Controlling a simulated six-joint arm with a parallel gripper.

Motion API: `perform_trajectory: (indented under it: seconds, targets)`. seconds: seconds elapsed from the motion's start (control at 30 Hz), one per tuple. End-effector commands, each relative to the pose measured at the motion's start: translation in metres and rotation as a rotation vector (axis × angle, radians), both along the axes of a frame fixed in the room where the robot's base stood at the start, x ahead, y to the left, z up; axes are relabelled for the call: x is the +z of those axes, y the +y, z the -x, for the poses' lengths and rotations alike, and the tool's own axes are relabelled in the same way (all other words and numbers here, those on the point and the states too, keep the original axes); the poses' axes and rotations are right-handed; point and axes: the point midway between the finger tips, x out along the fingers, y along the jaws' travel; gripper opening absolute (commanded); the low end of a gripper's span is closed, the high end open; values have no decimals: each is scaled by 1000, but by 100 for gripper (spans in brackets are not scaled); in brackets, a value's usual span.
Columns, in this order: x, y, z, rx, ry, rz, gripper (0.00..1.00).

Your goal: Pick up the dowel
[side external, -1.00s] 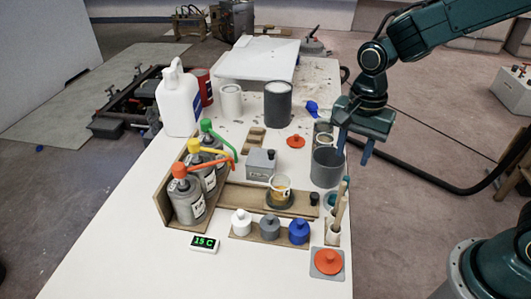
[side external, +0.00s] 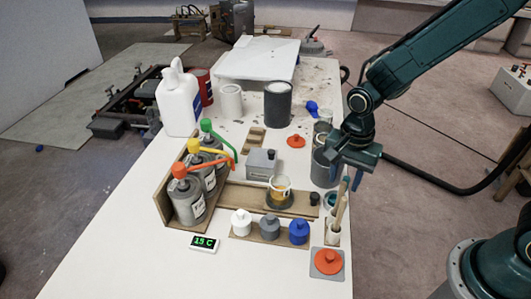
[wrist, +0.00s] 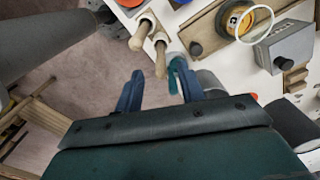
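Two pale wooden rods stand in white cups at the right side of the table. One rod (side external: 341,211) shows clearly in the side view, with the other close beside it; which is the dowel I cannot tell. In the wrist view one rod (wrist: 141,34) is at upper left and the other (wrist: 160,56) reaches nearer the fingers. My gripper (side external: 349,180) is above and slightly right of the rods, fingers pointing down. In the wrist view my gripper (wrist: 155,84) has its blue fingers apart, with nothing held between them. The rods appear beyond the fingertips.
A grey cup (side external: 322,170) stands close left of my gripper. An orange-lidded item (side external: 327,262) sits in front of the rods. A wooden rack with small white, grey and blue bottles (side external: 299,232) is to their left. Pump bottles (side external: 187,200) stand farther left.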

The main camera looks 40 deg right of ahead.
Motion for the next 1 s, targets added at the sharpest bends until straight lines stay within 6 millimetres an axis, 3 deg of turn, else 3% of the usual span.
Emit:
perform_trajectory:
  seconds: [0.47,1.0]
  targets:
    - [-13,-1,0,0,1,0,39]
    - [-58,-3,-1,-1,3,-1,39]
